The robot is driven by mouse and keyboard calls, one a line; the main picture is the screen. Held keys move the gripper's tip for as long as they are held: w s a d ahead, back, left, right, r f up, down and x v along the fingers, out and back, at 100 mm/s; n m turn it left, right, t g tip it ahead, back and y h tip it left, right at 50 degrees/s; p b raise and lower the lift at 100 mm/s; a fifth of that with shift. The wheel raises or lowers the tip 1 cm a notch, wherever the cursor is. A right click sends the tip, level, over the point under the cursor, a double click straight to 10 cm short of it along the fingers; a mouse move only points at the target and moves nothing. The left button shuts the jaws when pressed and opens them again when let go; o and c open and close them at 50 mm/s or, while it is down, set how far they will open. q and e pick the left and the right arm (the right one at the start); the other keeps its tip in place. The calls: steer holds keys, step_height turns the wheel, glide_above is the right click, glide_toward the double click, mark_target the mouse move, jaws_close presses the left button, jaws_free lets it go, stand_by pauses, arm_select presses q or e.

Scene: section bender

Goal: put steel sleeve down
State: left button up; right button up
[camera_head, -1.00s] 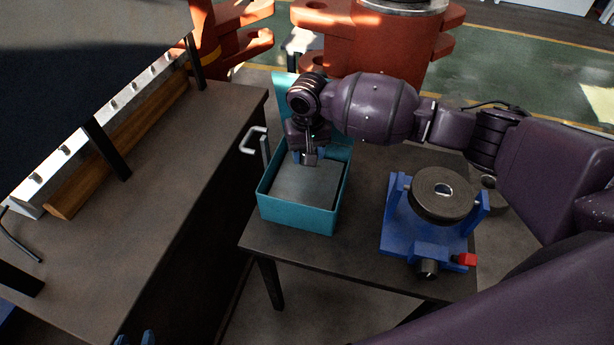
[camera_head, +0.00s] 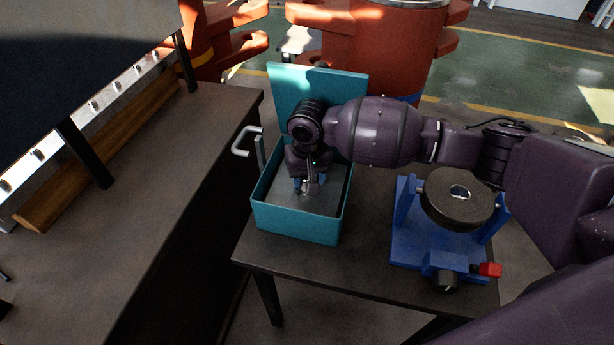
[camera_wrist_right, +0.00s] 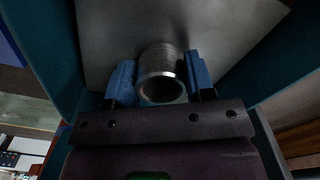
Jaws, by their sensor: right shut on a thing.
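The steel sleeve (camera_wrist_right: 161,72) is a short grey metal tube, seen in the right wrist view between the two blue fingers of my right gripper (camera_wrist_right: 161,82). The gripper is shut on it. In the head view my right gripper (camera_head: 308,187) reaches down inside the open teal box (camera_head: 293,222), over its grey bottom (camera_head: 318,203). The sleeve is small and mostly hidden by the gripper there. I cannot tell whether it touches the box bottom. My left gripper is not clearly in view.
A blue fixture (camera_head: 428,245) holding a dark round disc (camera_head: 458,197) stands right of the box on the same dark table (camera_head: 300,262). A workbench (camera_head: 170,190) with a cabinet handle (camera_head: 243,143) is at left. The box's raised lid (camera_head: 330,84) stands behind my arm.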

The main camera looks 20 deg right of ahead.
steer(key=shift+r, duration=0.15)
steer(key=o, duration=0.7)
steer(key=shift+f, duration=0.2)
steer(key=o, duration=0.4)
arm_select(q)
steer(key=shift+s+f, duration=0.15)
steer(key=shift+s, duration=0.2)
